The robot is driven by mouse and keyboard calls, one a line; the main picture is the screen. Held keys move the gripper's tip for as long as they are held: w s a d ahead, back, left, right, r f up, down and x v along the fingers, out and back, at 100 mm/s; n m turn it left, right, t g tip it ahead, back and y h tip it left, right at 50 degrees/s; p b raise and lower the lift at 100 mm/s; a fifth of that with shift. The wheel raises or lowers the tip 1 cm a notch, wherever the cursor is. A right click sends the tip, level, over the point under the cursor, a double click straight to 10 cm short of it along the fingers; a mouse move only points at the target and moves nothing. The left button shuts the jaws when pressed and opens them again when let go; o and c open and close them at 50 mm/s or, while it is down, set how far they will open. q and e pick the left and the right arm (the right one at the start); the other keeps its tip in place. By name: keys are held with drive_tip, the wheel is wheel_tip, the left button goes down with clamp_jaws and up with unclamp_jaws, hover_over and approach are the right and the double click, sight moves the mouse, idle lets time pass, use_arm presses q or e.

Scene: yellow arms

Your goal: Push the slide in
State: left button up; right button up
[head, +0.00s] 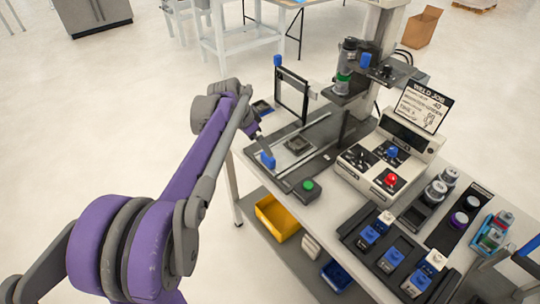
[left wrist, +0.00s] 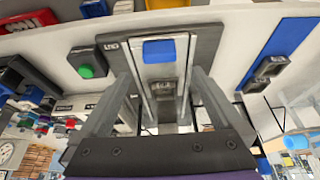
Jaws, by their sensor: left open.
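The slide's blue handle (head: 267,160) stands at the near left end of a dark fixture base (head: 325,140) on the bench. A dark square plate (head: 299,144) lies behind it between the rails. My left gripper (head: 263,150) is by the handle in the head view. In the left wrist view, the open fingers of my left gripper (left wrist: 160,68) stand apart, with the blue handle (left wrist: 165,49) and two rails between them in the picture. I see nothing held, and contact with the handle cannot be told. My right gripper is not in view.
A green button box (head: 307,188) sits just right of the handle. An upright black frame (head: 291,94) stands behind it. A weld control box (head: 390,158) and a column tool (head: 346,70) stand farther right. A yellow bin (head: 277,217) is on the lower shelf.

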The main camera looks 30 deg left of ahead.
use_arm(q)
drive_tip(key=x, duration=0.9)
drive_tip(key=shift+f, duration=0.15)
drive_tip(key=shift+c, duration=0.2)
clamp_jaws()
